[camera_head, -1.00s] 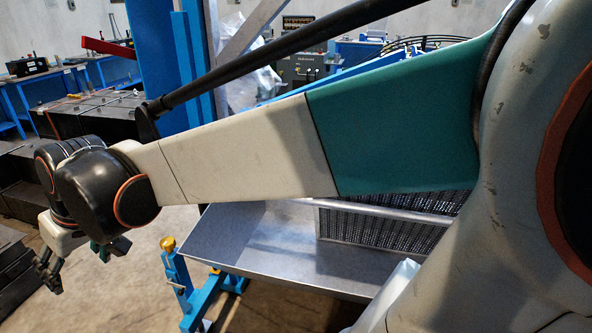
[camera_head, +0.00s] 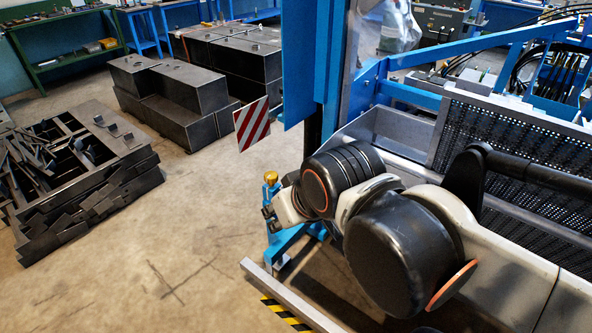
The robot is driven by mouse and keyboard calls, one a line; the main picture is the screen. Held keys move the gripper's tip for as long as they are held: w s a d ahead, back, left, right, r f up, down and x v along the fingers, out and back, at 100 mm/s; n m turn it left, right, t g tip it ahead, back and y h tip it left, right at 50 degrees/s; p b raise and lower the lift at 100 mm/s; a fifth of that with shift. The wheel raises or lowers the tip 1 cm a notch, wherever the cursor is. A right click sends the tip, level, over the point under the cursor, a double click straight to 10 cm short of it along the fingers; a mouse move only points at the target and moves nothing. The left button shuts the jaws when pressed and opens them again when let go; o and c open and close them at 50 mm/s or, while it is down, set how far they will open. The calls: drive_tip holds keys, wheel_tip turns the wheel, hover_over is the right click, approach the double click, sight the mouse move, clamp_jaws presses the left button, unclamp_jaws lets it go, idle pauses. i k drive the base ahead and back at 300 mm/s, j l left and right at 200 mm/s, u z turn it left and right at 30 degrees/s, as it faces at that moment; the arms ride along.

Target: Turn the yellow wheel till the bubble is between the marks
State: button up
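The yellow wheel (camera_head: 271,177) is a small knob on top of a blue upright post at the picture's centre. My gripper (camera_head: 268,217) is at the left end of my arm, just below the wheel in the picture and in front of the blue post. Its dark fingers are small and partly lost against the post, so I cannot tell whether they are open or touch anything. No bubble or marks can be made out.
A blue column (camera_head: 314,70) rises behind the wheel, with a red-and-white striped plate (camera_head: 252,125) beside it. A perforated screen (camera_head: 520,150) lies at right. Dark scrap metal (camera_head: 75,160) and steel blocks (camera_head: 178,95) stand at left. The concrete floor between is clear.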

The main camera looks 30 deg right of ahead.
sight(271, 176)
drive_tip(key=i+j+z, duration=0.35)
drive_tip(key=j+z, duration=0.2)
drive_tip(key=i+j+z, duration=0.25)
drive_tip(key=j+z, duration=0.25)
drive_tip(key=i+j, duration=0.1)
drive_tip(key=j, duration=0.45)
drive_tip(key=i+j+z, duration=0.1)
drive_tip(key=j, duration=0.45)
drive_tip(key=i+j, duration=0.15)
drive_tip(key=j, duration=0.45)
drive_tip(key=i+j+z, duration=0.1)
drive_tip(key=j, duration=0.45)
